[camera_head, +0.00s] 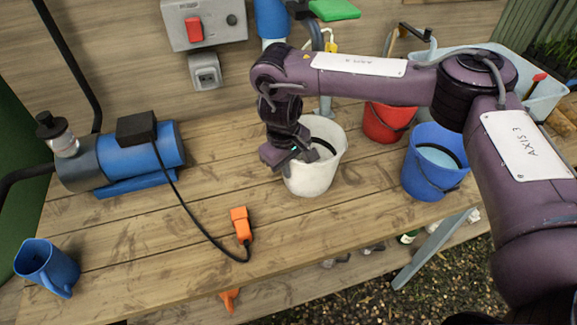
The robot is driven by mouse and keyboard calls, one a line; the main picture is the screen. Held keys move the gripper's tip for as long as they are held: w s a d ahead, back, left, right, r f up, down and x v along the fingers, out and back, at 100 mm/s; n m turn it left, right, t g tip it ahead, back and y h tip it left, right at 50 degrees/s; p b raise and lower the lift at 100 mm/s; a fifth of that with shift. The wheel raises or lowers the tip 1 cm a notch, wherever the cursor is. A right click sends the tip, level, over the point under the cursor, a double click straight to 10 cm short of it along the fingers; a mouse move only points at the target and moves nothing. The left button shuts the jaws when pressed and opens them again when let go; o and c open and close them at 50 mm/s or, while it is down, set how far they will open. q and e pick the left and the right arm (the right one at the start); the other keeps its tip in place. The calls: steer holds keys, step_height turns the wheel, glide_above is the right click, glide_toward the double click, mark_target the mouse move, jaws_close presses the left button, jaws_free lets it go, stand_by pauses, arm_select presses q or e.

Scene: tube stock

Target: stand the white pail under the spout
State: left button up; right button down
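The white pail (318,178) stands upright on the wooden bench, with a black band or handle at its rim. My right gripper (286,160) is at the pail's left rim, overlapping it in the picture. Its fingertips are partly hidden, so I cannot tell whether it is open or shut on the rim. A grey pipe (326,104) rises just behind the pail, with a yellow tag (331,46) higher up. The spout's mouth is not clearly visible; my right arm crosses in front of that area. My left gripper is not in view.
To the right stand a red bucket (384,124) and a blue bucket (424,178), with a pale blue tub (545,100) behind. At left are a blue pump (140,160) and a blue jug (45,268). A cable with an orange plug (240,223) lies in front.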

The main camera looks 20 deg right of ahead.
steer(key=shift+f, duration=0.2)
stand_by(0.6)
steer(key=c, duration=1.6)
jaws_free()
